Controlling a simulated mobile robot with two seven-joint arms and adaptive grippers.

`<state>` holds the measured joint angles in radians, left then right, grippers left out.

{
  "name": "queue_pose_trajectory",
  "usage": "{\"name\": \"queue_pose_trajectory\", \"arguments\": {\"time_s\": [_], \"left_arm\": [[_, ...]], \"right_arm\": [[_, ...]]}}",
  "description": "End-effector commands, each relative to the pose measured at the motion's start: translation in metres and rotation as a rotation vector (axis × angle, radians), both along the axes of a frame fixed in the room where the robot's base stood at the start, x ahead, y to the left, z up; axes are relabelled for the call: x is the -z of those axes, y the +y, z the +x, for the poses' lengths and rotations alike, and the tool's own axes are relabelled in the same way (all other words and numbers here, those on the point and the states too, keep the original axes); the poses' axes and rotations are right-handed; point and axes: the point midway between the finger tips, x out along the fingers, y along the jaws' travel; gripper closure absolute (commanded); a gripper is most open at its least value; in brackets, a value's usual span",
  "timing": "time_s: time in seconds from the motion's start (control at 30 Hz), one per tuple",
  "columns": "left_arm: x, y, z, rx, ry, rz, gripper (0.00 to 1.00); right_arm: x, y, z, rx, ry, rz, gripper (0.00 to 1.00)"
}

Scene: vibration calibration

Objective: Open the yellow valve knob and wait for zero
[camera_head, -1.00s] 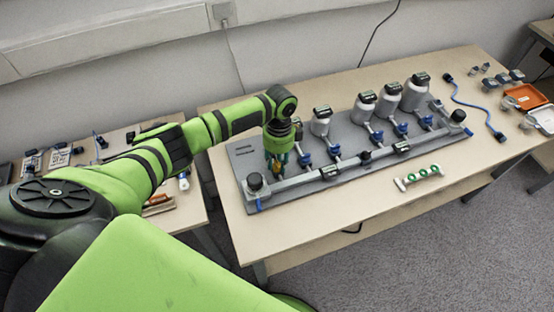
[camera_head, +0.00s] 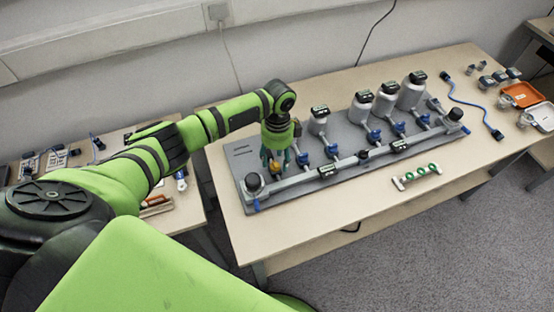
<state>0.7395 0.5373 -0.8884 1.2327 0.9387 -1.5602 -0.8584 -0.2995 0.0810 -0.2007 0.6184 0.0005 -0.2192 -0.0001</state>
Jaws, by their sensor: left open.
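The yellow valve knob (camera_head: 275,166) shows as a small yellow-orange spot near the left end of the grey calibration board (camera_head: 242,160). My left gripper (camera_head: 276,163) points down over it, with its fingers apart around or just beside the knob; I cannot tell whether they touch it. The gripper and wrist hide part of the board and the leftmost fittings. Several grey cylinders with dark display heads, such as the largest one (camera_head: 411,93), stand along the back of the board. Small displays (camera_head: 327,171) sit along the front pipe; their readings are too small to read. My right gripper is not in view.
A rack with green rings (camera_head: 417,177) lies in front of the board. A blue cable (camera_head: 473,104), an open orange case (camera_head: 521,95) and small parts are at the right. Another table with tools (camera_head: 105,148) stands at the left.

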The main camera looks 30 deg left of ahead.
Motion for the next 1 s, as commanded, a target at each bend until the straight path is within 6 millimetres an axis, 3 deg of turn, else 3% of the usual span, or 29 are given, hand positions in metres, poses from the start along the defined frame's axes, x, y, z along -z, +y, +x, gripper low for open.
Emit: {"name": "queue_pose_trajectory", "arguments": {"time_s": [0.3, 0.5, 1.0], "left_arm": [[-0.068, 0.000, 0.009, 0.001, -0.007, -0.002, 0.47], [-0.097, 0.000, 0.011, 0.003, -0.005, -0.002, 0.47], [-0.106, 0.000, 0.012, 0.002, -0.003, -0.003, 0.47]], "right_arm": [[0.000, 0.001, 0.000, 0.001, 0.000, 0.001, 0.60], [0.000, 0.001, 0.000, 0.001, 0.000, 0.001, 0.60], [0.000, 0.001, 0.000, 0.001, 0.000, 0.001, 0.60]]}}
